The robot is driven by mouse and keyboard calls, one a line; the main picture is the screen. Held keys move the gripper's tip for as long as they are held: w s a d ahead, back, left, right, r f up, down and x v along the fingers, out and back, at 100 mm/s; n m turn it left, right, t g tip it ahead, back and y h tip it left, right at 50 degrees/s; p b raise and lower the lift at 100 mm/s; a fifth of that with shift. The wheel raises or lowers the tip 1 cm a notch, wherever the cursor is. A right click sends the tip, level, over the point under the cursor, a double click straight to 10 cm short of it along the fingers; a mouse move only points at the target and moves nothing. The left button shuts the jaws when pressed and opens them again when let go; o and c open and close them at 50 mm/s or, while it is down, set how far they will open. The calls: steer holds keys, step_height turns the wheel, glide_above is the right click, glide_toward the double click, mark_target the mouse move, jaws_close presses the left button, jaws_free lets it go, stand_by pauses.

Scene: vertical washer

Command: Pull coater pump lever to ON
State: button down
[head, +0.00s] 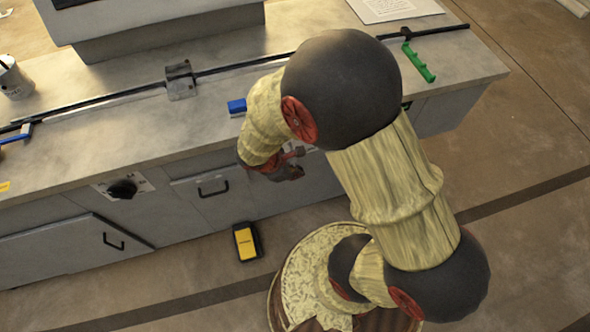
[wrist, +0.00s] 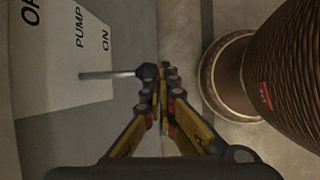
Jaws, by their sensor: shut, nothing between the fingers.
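The pump lever (wrist: 112,74) is a thin metal rod with a black ball knob (wrist: 148,72). It sticks out from a pale label plate (wrist: 60,60) marked PUMP and ON, with a partly cut-off word at the top. In the wrist view the rod points right, level with the ON side. My gripper (wrist: 163,75) is shut and empty, with its fingertips right beside the knob; I cannot tell whether they touch it. In the head view my gripper (head: 287,173) is low at the cabinet front, and my arm hides the lever.
The grey counter (head: 110,130) runs across the head view above cabinet doors. A black rotary knob (head: 122,189) is on its front at left. A green handle (head: 418,63) and a blue block (head: 237,106) are on the counter. A yellow-and-black device (head: 247,242) is on the floor.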

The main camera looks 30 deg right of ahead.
steer(key=shift+w+f+b, duration=0.15)
steer(key=shift+f+b, duration=1.25)
steer(key=shift+f, duration=1.55)
